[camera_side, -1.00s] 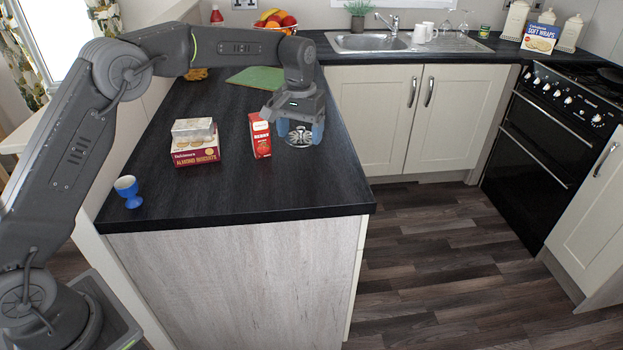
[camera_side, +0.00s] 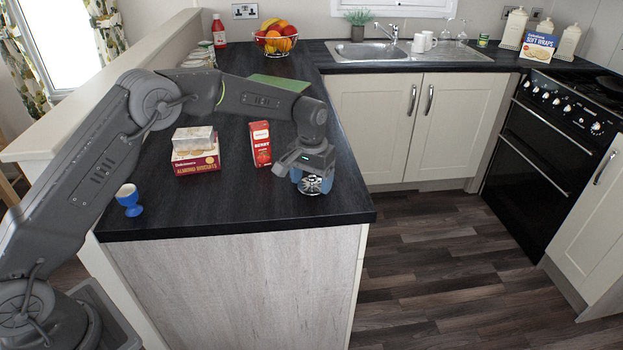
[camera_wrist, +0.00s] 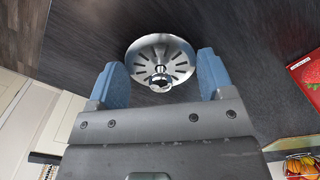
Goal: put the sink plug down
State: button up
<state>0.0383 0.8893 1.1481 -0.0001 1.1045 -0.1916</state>
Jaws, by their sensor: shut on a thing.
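The sink plug (camera_side: 314,187) is a round, shiny metal disc with slots and a small central knob. My gripper (camera_side: 312,180) has blue fingers and is shut on the plug, near the right edge of the dark worktop (camera_side: 240,205). In the wrist view the plug (camera_wrist: 160,50) lies between the fingertips of my gripper (camera_wrist: 162,76), its slotted face and knob towards the camera. Whether the plug touches the worktop or hangs just above it is hard to tell.
A red berry carton (camera_side: 260,144) stands left of my gripper. Further left are an almond biscuits box (camera_side: 196,162) with a smaller box (camera_side: 193,139) on it, and a blue egg cup (camera_side: 130,201). The front middle of the worktop is clear; its right edge is close.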

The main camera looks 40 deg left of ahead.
aim_at(311, 177)
jog(key=shift+f, duration=0.1)
jog(key=o, duration=0.9)
notch_tip(311, 177, up, 12)
jog(key=shift+r, duration=0.25)
jog(key=s+a+r+t, duration=0.1)
jog(key=s+r, duration=0.5)
jog(key=s, duration=0.2)
jog(key=s+r+t, duration=0.2)
jog(key=s+r, duration=0.4)
jog(key=s, duration=0.3)
jog(key=s+f+t, duration=0.1)
jog(key=s+f, duration=0.1)
jog(key=s, duration=0.4)
jog(key=s+f+m, duration=0.1)
jog(key=s+f, duration=0.1)
jog(key=s, duration=0.4)
jog(key=s+a+f+t, duration=0.1)
jog(key=s+f, duration=0.1)
jog(key=s, duration=0.5)
jog(key=shift+m+t, duration=0.3)
jog(key=shift+m, duration=0.1)
